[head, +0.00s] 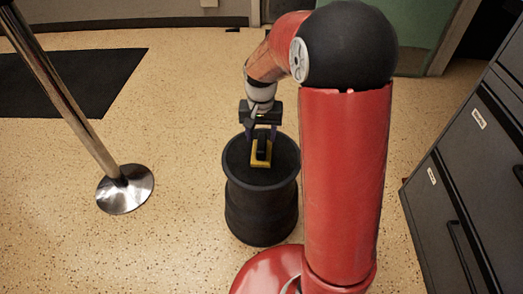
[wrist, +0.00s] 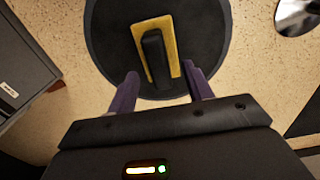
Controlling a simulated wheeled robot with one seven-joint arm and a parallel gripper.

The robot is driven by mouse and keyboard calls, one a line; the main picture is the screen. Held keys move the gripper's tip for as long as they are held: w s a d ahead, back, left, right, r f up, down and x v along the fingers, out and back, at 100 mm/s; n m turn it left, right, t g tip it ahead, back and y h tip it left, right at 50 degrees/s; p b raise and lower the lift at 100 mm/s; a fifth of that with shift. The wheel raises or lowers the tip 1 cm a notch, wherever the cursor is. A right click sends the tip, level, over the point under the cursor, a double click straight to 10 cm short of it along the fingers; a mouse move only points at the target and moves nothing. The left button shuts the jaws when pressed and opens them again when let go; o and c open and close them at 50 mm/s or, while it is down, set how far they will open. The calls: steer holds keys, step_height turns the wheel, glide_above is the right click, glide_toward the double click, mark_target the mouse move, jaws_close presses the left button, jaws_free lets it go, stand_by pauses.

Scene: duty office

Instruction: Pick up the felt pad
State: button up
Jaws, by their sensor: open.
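The felt pad (head: 261,153), a yellow base with a raised black grip on top, lies on the round top of a black drum-shaped stand (head: 260,207). In the wrist view the pad (wrist: 155,52) lies near the middle of the dark disc (wrist: 107,35), slightly tilted in the picture. My gripper (head: 261,133) is open and points down over the stand top. In the wrist view its two purple fingers (wrist: 162,72) are apart, one on each side of the pad's near end. They hold nothing, and I see no clear contact with the pad.
A metal post with a round base (head: 125,189) stands to the left on the speckled floor. Dark filing drawers (head: 470,180) stand at the right. A black mat (head: 70,82) lies at the back left. The floor between post and stand is clear.

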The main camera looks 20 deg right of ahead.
mark_target(262, 142)
step_height(262, 142, down, 4)
steer(key=shift+s+f, duration=0.1)
steer(key=shift+s, duration=0.05)
jaws_close()
stand_by(0.3)
step_height(262, 142, up, 20)
steer(key=p, duration=0.2)
stand_by(0.4)
